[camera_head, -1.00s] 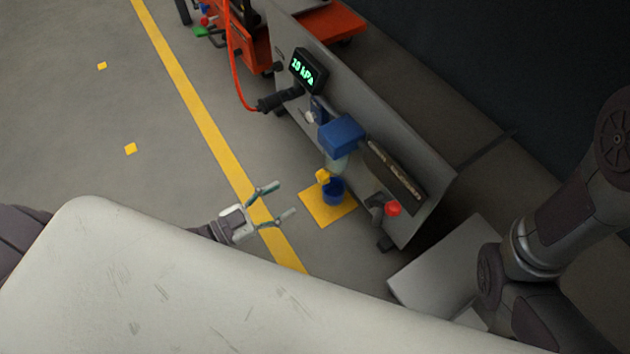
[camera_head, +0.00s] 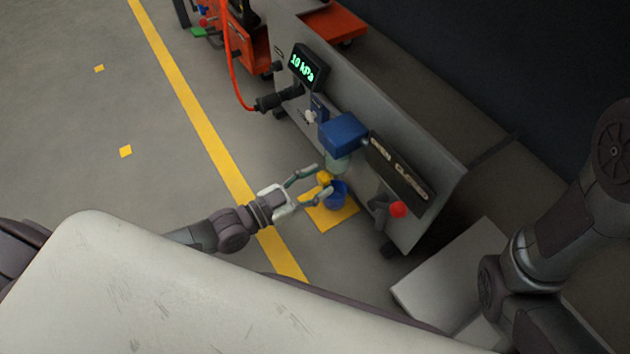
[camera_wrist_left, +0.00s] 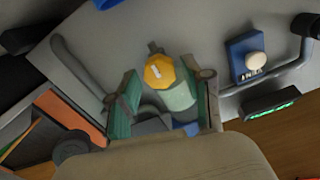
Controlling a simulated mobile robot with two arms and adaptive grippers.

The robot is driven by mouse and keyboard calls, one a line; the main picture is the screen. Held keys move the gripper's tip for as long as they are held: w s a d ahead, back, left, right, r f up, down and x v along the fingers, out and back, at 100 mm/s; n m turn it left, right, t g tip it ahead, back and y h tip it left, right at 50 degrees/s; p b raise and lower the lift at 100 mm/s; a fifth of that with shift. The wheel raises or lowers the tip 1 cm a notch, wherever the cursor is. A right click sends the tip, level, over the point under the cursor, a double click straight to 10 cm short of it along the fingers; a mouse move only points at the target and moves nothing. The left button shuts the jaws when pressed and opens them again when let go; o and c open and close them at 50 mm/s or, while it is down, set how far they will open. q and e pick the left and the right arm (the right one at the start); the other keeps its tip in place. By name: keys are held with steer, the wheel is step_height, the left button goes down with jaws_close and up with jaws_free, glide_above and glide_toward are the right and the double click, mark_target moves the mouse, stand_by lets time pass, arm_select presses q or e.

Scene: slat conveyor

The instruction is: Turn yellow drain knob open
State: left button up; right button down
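The yellow drain knob (camera_head: 324,178) sits below the blue-topped filter unit (camera_head: 343,133) on the side of the grey conveyor panel. In the left wrist view the knob (camera_wrist_left: 160,72) shows as a yellow faceted cap with a small white mark, in front of the pale filter bowl (camera_wrist_left: 178,97). My left gripper (camera_head: 309,184) is open, its fingers reaching toward the knob. In the left wrist view its fingers (camera_wrist_left: 166,103) stand on either side of the knob and bowl, with gaps visible. My right gripper is not in view.
A blue cup (camera_head: 337,193) stands on a yellow floor mat (camera_head: 330,216) below the knob. A gauge reading 10 kPa (camera_head: 308,67), a black connector with an orange hose (camera_head: 268,102) and a red knob (camera_head: 398,209) are nearby.

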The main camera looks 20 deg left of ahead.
arm_select(q)
jaws_close()
steer(key=n+p, duration=0.2)
steer(key=n, duration=0.1)
steer(key=shift+r+p, duration=0.15)
steer(key=shift+p, duration=0.2)
steer(key=shift+n+p, duration=0.6)
steer(key=shift+n, duration=0.6)
steer(key=shift+n+p, duration=0.45)
steer(key=shift+n, duration=0.65)
steer(key=shift+o, duration=1.9)
jaws_free()
steer(key=shift+a, duration=0.1)
